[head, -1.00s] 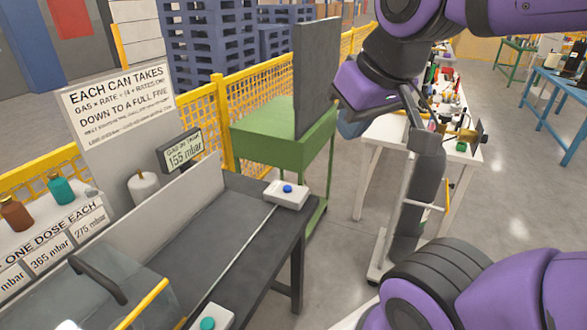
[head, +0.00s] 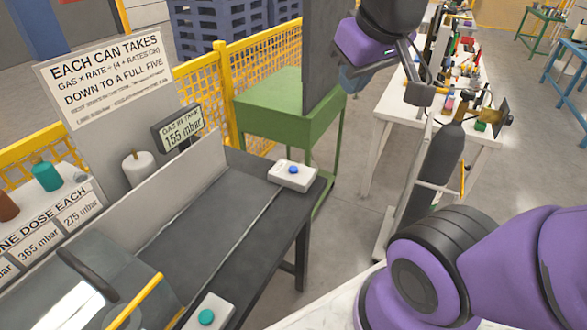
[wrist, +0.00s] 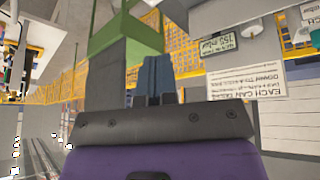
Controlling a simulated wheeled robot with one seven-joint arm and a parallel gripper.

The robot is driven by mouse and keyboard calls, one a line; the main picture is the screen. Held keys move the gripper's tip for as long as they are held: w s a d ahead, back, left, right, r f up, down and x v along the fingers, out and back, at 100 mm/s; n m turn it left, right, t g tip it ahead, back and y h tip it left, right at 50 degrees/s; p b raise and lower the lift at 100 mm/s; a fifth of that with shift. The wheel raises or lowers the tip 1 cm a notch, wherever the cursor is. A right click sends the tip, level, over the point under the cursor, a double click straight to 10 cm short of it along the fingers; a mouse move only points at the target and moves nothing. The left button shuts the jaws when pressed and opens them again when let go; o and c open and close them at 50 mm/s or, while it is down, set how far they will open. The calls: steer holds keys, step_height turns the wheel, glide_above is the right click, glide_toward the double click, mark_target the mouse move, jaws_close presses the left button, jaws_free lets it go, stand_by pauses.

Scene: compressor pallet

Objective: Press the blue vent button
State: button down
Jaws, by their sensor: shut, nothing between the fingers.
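The blue vent button (head: 293,170) sits on top of a small white box (head: 291,179) at the far right corner of the dark bench. My gripper (head: 352,80) is up and to the right of the box in the head view, held apart from it, in front of the grey panel. Its blue fingers (wrist: 157,80) are together and empty in the wrist view. I cannot make out the button in the wrist view. The gauge (head: 182,130) reads "GAS IN TANK 155 mbar".
A teal button (head: 206,317) is on another white box at the bench's near end. A green stand (head: 285,112) with a tall grey panel (head: 330,60) is behind the blue button. A yellow mesh fence (head: 265,80) runs behind. The dark bench top (head: 215,225) is largely clear.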

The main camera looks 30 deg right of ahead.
steer(key=w+d+f+n+h, duration=0.1)
steer(key=w+f, duration=0.1)
steer(key=w, duration=0.4)
steer(key=w+d+f+n, duration=0.2)
steer(key=w, duration=0.3)
steer(key=n+t+y, duration=0.3)
steer(key=n+y, duration=0.1)
steer(key=n, duration=0.4)
glide_above(293, 169)
step_height(293, 169, down, 29)
steer(key=shift+f, duration=4.3)
steer(key=shift+f, duration=0.15)
steer(key=shift+f, duration=0.25)
